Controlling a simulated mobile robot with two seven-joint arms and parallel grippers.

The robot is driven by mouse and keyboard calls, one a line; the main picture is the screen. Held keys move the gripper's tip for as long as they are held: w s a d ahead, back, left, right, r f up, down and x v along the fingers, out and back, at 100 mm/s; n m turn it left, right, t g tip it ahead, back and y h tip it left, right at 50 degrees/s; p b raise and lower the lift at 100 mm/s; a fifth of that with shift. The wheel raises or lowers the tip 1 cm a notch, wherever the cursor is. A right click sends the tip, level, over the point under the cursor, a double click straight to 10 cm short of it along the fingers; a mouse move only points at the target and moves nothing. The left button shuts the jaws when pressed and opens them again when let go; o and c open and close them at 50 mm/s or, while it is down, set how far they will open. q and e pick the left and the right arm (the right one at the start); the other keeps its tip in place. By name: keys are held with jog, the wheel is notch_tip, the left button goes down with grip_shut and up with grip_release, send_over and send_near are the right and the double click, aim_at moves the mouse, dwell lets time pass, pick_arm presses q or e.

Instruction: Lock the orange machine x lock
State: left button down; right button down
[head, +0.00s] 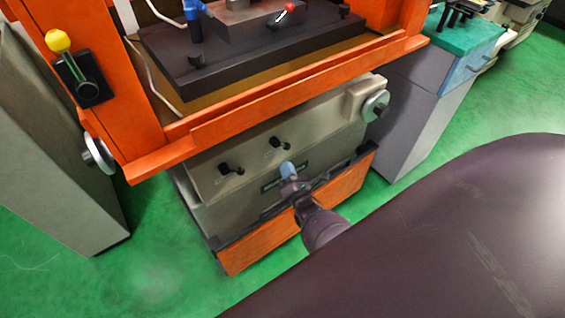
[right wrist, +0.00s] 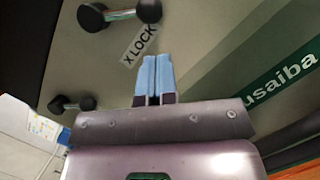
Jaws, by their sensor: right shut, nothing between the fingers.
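The orange machine (head: 290,108) stands in front of me on a beige base. Two black lock levers sit on the base front. The x lock lever (head: 280,143) is the right one; in the right wrist view (right wrist: 120,14) it is a bar with a round black knob at each end, beside the "X LOCK" label (right wrist: 140,45). My right gripper (head: 287,167) has light blue fingertips, also in the right wrist view (right wrist: 154,76). It is shut and empty, just below the label and apart from the lever. My left gripper is not in view.
The other lock lever (head: 231,168) is to the left. Handwheels stand out at the left (head: 98,155) and right (head: 375,105). An orange lower panel (head: 295,222) is under the base. A grey cabinet (head: 425,115) stands at right. Green floor (head: 160,260) is clear at lower left.

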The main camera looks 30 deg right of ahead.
jog(key=v, duration=1)
jog(key=shift+f, duration=0.15)
jog(key=w+r+m+g, duration=0.1)
jog(key=w+m+g, duration=0.35)
jog(key=m, duration=0.85)
jog(key=s+a+r+m+g+y, duration=0.25)
jog(key=s+r+m, duration=0.4)
jog(key=m, duration=0.45)
jog(key=s+a+r+g+y, duration=0.1)
jog(key=s+a+g, duration=0.1)
jog(key=s, duration=1.1)
jog(key=shift+s, duration=0.35)
